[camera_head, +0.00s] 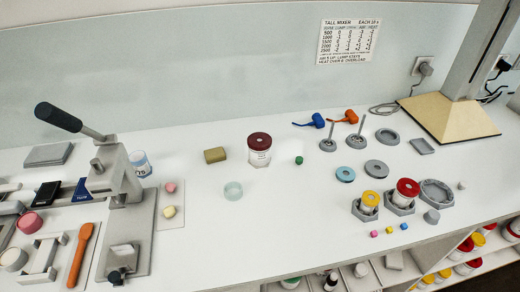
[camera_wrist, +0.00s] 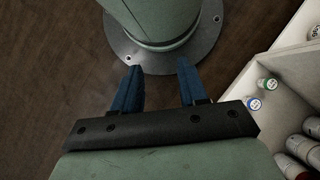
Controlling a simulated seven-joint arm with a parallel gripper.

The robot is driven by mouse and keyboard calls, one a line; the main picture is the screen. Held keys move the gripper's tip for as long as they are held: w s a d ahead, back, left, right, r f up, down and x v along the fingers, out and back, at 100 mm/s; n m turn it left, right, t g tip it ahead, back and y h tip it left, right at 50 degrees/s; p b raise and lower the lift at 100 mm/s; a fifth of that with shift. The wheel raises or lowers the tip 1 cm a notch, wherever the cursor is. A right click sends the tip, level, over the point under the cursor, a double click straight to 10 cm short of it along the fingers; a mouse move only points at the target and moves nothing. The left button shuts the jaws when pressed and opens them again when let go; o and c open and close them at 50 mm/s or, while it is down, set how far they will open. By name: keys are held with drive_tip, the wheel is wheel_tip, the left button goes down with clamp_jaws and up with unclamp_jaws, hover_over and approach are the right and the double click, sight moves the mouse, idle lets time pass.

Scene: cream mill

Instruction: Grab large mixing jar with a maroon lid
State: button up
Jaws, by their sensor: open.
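The large mixing jar (camera_head: 259,157) has a white body with a label and a maroon lid (camera_head: 259,140). It stands upright near the middle of the white counter in the head view, with nothing touching it. My gripper (camera_wrist: 158,66) shows only in the wrist view. Its two blue fingers are apart and nothing is between them. It is over a dark wooden floor, away from the jar, and the jar is not in the wrist view. A smaller jar with a red lid (camera_head: 407,188) stands in a grey holder further right in the head view.
An olive block (camera_head: 215,155) and a pale glass ring (camera_head: 233,190) are left of the jar; a small green piece (camera_head: 299,160) is right. A grey lever press (camera_head: 122,185) stands at left. Shelves with jars (camera_head: 470,245) lie below the counter; the wrist view shows a white shelf edge (camera_wrist: 247,80).

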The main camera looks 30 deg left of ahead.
idle(0.4)
drive_tip(key=o, duration=1.1)
